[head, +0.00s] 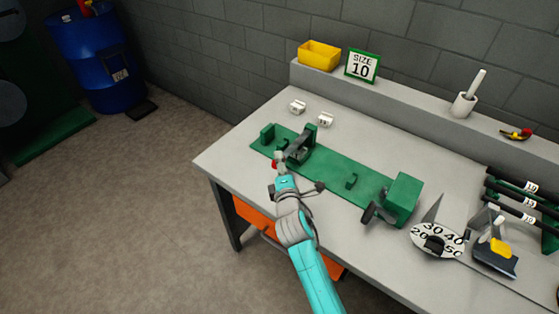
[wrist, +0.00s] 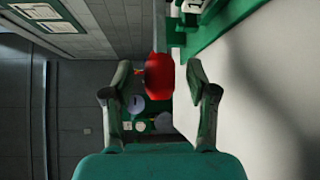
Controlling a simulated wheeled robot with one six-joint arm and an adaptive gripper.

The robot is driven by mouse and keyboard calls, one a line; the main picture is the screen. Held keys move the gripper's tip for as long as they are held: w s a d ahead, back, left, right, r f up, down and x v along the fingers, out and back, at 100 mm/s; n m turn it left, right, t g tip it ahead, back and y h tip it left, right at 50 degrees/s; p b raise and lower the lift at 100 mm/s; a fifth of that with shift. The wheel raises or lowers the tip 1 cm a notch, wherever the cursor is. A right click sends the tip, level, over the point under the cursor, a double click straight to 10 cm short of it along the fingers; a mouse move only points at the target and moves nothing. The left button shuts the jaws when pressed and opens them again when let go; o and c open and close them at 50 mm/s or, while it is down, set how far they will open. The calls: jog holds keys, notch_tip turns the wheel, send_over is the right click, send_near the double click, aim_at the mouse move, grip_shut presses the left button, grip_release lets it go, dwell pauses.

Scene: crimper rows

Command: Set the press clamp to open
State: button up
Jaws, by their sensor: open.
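The press clamp (head: 301,147) is a dark grey and green device on a long green base plate (head: 335,172) on the bench. Its handle ends in a red knob (head: 275,163) at the bench's front side. My gripper (head: 278,175) is at this knob, at the end of my turquoise arm. In the wrist view the red knob (wrist: 159,76) lies between my two open fingers (wrist: 160,88), with a visible gap on each side. A pale handle shaft (wrist: 159,28) runs up from the knob. The clamp's jaw is too small to read clearly.
A green block with a dark crank (head: 403,197) stands on the plate's right end. A numbered dial (head: 437,240) and labelled bars lie further right. Two small white tags (head: 325,119) lie behind the clamp. A yellow bin (head: 319,55) and a size 10 sign (head: 362,66) stand on the back ledge.

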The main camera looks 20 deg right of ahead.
jog(key=shift+w+d+f, duration=0.1)
jog(key=shift+w+d, duration=0.05)
jog(key=shift+w, duration=0.85)
grip_shut()
